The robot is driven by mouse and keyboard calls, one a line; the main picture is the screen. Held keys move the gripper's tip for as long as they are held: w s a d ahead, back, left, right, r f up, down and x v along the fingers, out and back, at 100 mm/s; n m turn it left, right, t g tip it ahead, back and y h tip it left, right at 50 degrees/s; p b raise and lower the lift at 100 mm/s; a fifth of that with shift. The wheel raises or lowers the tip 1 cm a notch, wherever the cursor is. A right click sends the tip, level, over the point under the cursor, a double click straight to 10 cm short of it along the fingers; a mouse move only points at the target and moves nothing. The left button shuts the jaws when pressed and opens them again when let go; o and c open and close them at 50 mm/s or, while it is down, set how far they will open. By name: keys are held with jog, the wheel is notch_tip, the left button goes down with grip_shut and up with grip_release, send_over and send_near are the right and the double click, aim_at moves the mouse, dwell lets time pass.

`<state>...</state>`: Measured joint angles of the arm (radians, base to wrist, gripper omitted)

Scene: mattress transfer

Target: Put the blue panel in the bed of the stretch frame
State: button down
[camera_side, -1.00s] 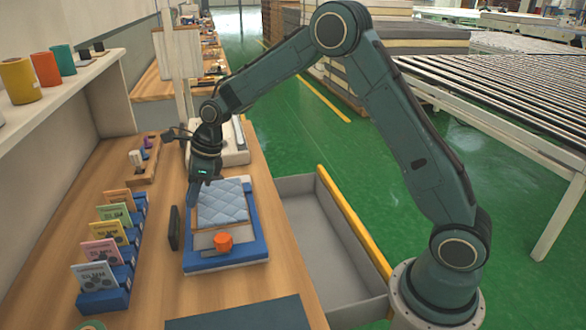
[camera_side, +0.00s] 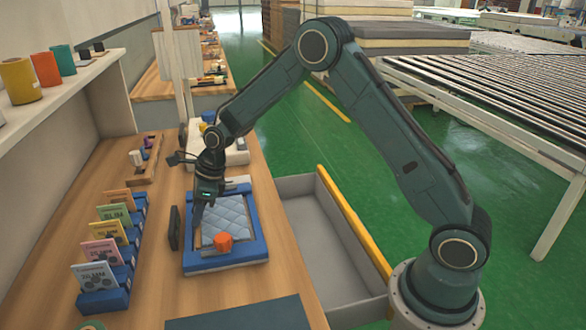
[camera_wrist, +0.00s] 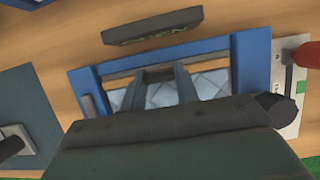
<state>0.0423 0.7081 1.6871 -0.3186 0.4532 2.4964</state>
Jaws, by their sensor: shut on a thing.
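The blue panel (camera_side: 228,214) is a light-blue quilted pad; it also shows in the wrist view (camera_wrist: 208,85). It lies level and low inside the blue rim of the stretch frame (camera_side: 255,228), with the rim around it. Whether it rests fully on the bed is unclear. The frame's rim also shows in the wrist view (camera_wrist: 252,75). My gripper (camera_side: 198,214) points down at the panel's left edge, shut on it. In the wrist view, its two fingers (camera_wrist: 160,82) reach across the panel, and my wrist hides the near side.
An orange knob (camera_side: 223,241) stands at the frame's front. A dark upright plate (camera_side: 174,228) stands just left of the frame. A blue card rack (camera_side: 118,275) is farther left. A grey open drawer (camera_side: 315,240) lies right. A dark mat (camera_side: 240,314) lies in front.

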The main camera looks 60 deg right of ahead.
aim_at(218, 218)
jog(key=shift+f, duration=0.1)
jog(key=c, duration=1.1)
grip_release()
jog(key=shift+o, duration=0.2)
jog(key=v, duration=1.2)
